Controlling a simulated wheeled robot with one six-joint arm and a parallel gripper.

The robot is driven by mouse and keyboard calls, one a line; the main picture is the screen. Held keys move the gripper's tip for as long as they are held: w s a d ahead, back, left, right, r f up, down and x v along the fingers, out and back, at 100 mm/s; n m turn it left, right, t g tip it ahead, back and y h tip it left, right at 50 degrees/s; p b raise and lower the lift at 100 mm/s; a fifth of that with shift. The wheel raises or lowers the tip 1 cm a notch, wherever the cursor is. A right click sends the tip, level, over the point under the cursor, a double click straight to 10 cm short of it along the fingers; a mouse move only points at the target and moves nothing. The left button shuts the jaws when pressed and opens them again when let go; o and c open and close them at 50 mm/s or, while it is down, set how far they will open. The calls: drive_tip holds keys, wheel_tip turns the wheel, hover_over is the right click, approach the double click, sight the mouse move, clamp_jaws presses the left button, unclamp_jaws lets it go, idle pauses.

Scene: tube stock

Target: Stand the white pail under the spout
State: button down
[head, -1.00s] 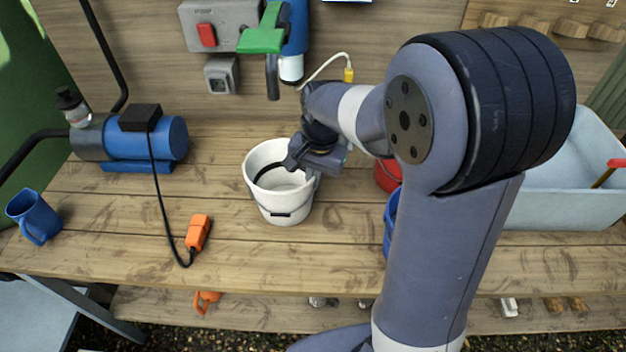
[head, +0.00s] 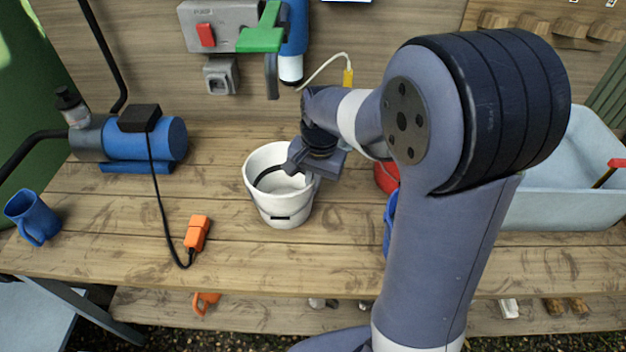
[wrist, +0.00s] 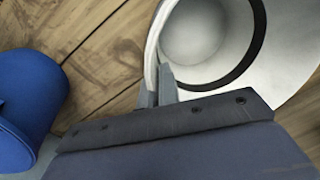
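The white pail (head: 272,212) stands upright on the wooden bench, with a dark band inside and a dark mark on its front. Its open mouth fills the upper right of the wrist view (wrist: 285,75). My gripper (head: 312,172) is at the pail's right rim. In the wrist view my gripper (wrist: 158,88) has its fingers close together on either side of the pail wall, pinching the rim. A dark grey spout (head: 272,78) hangs below a green handle (head: 262,38) on the back wall, above and behind the pail.
A blue pump (head: 150,140) stands left, with an orange plug (head: 197,233) on its cable. A blue mug (head: 35,215) is at far left. A red object (head: 386,178) and a blue object (head: 389,225) are partly behind my arm. A pale basin (head: 560,205) stands right.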

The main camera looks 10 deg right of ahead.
drive_tip(key=c, duration=1.6)
unclamp_jaws()
drive_tip(key=shift+f, duration=0.1)
drive_tip(key=r, duration=0.7)
drive_tip(key=d+r, duration=0.1)
drive_tip(key=r, duration=0.2)
drive_tip(key=shift+s+r, duration=0.3)
drive_tip(key=shift+r, duration=0.1)
drive_tip(key=f, duration=0.7)
drive_tip(key=a+f, duration=0.1)
drive_tip(key=f, duration=0.3)
drive_tip(key=shift+w, duration=0.3)
drive_tip(key=shift+r, duration=0.4)
